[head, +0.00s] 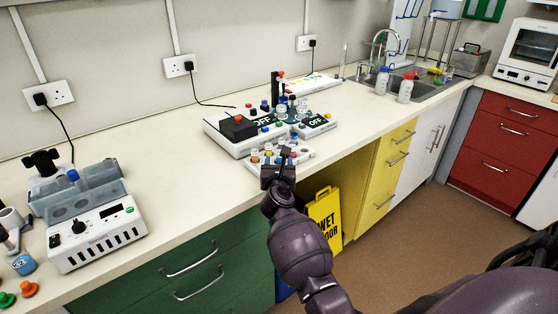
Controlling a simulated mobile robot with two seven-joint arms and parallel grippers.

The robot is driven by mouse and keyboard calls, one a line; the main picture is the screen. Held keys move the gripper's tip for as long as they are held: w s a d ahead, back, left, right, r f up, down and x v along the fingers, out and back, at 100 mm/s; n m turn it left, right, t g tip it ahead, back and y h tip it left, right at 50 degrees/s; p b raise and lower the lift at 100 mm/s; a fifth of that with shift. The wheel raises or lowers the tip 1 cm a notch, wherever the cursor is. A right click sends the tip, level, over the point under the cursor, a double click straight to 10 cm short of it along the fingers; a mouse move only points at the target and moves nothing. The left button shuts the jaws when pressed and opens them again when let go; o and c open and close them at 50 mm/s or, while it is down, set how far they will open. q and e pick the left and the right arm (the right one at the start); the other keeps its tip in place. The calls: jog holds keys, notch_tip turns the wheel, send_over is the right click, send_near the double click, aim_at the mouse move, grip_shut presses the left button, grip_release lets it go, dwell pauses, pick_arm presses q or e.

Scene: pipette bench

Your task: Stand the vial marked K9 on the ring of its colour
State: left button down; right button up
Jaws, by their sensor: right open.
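My right gripper (279,164) is open at the front edge of the bench, over a low white rack (305,156). Several small vials with coloured parts stand in or on this rack, right beside and behind the fingers. The gripper and wrist hide part of the rack. The marks on the vials are too small to read, so I cannot tell which is K9. I cannot make out the coloured rings clearly. My left gripper is not in view.
Behind the rack stand a white device with a black block (238,126) and displays reading OFF. A grey-lidded bath device (97,232) is at the left. Capped bottles (405,88) stand by the sink. A yellow floor sign (325,220) stands below. The bench between devices is clear.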

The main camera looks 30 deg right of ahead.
aim_at(279, 159)
jog(key=x, duration=0.4)
jog(key=shift+f+b, duration=0.15)
jog(key=shift+b, duration=0.2)
grip_shut()
